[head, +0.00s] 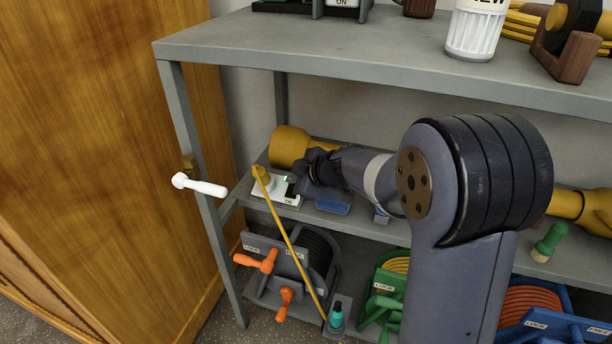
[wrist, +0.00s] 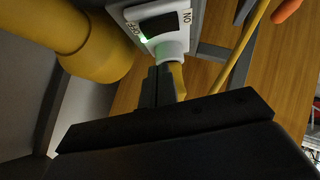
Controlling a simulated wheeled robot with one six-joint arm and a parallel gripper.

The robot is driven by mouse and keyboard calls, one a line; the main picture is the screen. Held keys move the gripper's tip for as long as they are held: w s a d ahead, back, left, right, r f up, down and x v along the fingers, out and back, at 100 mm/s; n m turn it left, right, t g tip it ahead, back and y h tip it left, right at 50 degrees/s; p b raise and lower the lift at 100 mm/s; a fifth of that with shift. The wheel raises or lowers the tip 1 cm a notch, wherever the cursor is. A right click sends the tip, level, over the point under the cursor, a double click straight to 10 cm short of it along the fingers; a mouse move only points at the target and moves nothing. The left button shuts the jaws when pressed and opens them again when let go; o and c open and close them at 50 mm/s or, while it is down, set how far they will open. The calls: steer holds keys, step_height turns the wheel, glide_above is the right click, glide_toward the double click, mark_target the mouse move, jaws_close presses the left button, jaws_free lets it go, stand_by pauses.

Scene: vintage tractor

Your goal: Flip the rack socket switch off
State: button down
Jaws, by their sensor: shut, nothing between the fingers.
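The rack socket (head: 270,188) is a white block on the middle shelf, with an ON label at its front right. In the wrist view the socket (wrist: 183,42) shows a black rocker switch (wrist: 162,26) between ON and OFF labels. A green light (wrist: 143,39) glows at the OFF end. I cannot tell which way the rocker is tilted. A yellow plug and cord (head: 262,176) are at the socket's left. My gripper (head: 291,185) is shut and empty at the socket's right side; in the wrist view its fingertips (wrist: 162,72) are just below the socket's edge. Contact cannot be made out.
A yellow cylinder (head: 288,146) lies behind the socket. The upper shelf (head: 380,64) is above my arm. The yellow cord hangs in front.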

steer(key=shift+w+d+f+b, duration=0.2)
steer(key=shift+w+f, duration=0.3)
steer(key=shift+f, duration=0.35)
steer(key=shift+w+d+f+b, duration=0.15)
steer(key=shift+w+f, duration=0.3)
steer(key=shift+f, duration=0.4)
steer(key=shift+w+f, duration=0.1)
